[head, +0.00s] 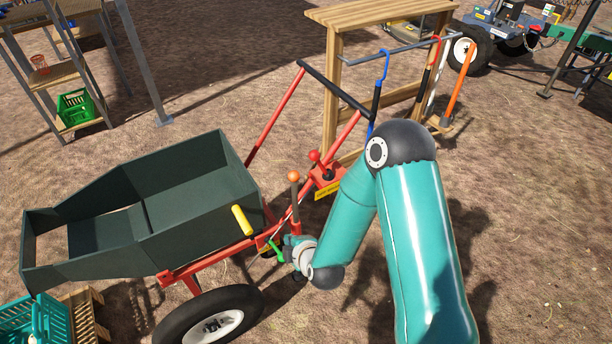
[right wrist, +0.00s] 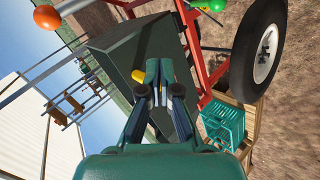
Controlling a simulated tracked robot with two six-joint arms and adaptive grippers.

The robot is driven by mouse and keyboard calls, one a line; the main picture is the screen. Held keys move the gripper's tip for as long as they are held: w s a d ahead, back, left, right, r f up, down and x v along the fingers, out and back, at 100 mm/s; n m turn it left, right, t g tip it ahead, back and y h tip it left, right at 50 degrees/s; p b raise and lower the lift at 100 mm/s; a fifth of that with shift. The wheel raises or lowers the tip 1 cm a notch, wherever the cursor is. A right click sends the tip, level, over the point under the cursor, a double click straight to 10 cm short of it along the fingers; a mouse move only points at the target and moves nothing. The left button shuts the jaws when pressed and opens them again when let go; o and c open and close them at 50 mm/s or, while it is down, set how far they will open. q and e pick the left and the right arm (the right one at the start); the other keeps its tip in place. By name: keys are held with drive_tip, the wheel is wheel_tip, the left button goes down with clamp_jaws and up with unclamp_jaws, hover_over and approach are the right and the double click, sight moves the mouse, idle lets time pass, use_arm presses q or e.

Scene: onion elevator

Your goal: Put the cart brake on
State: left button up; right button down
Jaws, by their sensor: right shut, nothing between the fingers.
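The cart has a dark green hopper (head: 180,190) on a red frame (head: 215,252) with a black-wheeled side (head: 213,316). Several levers stand on it: one with an orange knob (head: 294,177), one with a red ball (head: 315,156), a yellow handle (head: 242,219) and a green handle (head: 275,250). I cannot tell which is the brake. My right gripper (head: 288,243) is low beside the frame, near the green handle. In the right wrist view my right gripper (right wrist: 160,96) is shut and empty, with the yellow handle (right wrist: 138,76) beyond it. My left gripper is out of view.
A teal crate (head: 15,325) sits on a wooden pallet at the lower left. A wooden rack (head: 333,90) with hanging tools stands behind the cart handle (head: 335,88). Shelves with a green basket (head: 77,107) are at the far left. Bare ground lies at the right.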

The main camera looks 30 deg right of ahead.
sight(321, 166)
use_arm(q)
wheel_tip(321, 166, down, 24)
drive_tip(key=b, duration=2.1)
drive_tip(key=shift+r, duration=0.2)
use_arm(e)
drive_tip(key=w+d+r+n+t+h, duration=0.2)
drive_tip(key=w+d+r+t+h, duration=0.3)
drive_tip(key=d, duration=0.4)
drive_tip(key=r+t+h, duration=0.1)
drive_tip(key=t+h, duration=0.1)
drive_tip(key=shift+w+r+t, duration=0.3)
drive_tip(key=shift+w+r, duration=0.1)
drive_tip(key=shift+d, duration=0.1)
drive_tip(key=x, duration=1)
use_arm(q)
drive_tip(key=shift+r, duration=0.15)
